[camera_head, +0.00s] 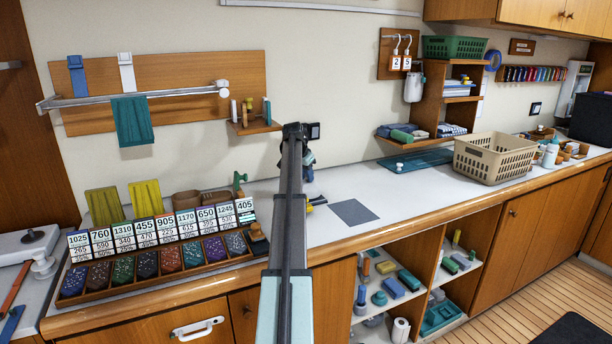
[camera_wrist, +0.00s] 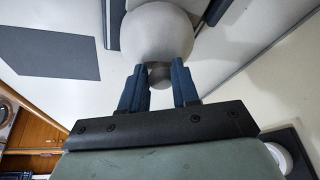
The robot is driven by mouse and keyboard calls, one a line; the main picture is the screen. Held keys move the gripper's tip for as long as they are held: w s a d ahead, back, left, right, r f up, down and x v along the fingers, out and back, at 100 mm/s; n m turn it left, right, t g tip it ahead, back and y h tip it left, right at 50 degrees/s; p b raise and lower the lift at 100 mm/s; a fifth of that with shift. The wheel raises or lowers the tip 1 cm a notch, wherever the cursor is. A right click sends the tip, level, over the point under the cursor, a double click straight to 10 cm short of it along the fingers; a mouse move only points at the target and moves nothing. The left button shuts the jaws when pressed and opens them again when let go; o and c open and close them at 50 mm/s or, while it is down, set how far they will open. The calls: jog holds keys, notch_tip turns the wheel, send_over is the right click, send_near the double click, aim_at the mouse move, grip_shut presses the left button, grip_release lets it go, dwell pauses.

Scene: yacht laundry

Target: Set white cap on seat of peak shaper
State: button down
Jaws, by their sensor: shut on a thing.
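My gripper (camera_wrist: 159,88) has its two dark blue fingers closed on the small grey-brown lower part of a pale, rounded thing, which I take to be the white cap (camera_wrist: 158,30). The cap fills the top middle of the wrist view, just beyond the fingertips. In the head view my gripper (camera_head: 308,174) is above the counter, mostly behind my arm, and the cap is hidden there. I cannot surely tell which thing is the peak shaper. Dark pieces show behind the cap in the wrist view, and a dark blue and yellow item (camera_head: 317,201) lies below my gripper.
A grey mat (camera_head: 353,212) lies right of my gripper on clear white counter (camera_head: 400,196). A teal tray (camera_head: 418,160) with a small white piece and a beige basket (camera_head: 494,158) are farther right. A sorting rack (camera_head: 160,277) with numbered cards stands left. The wall is behind.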

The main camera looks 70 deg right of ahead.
jog(key=shift+f, duration=0.25)
jog(key=c, duration=1.1)
grip_release()
jog(key=shift+r, duration=0.15)
jog(key=shift+r, duration=1.35)
jog(key=o, duration=0.6)
jog(key=shift+r, duration=0.1)
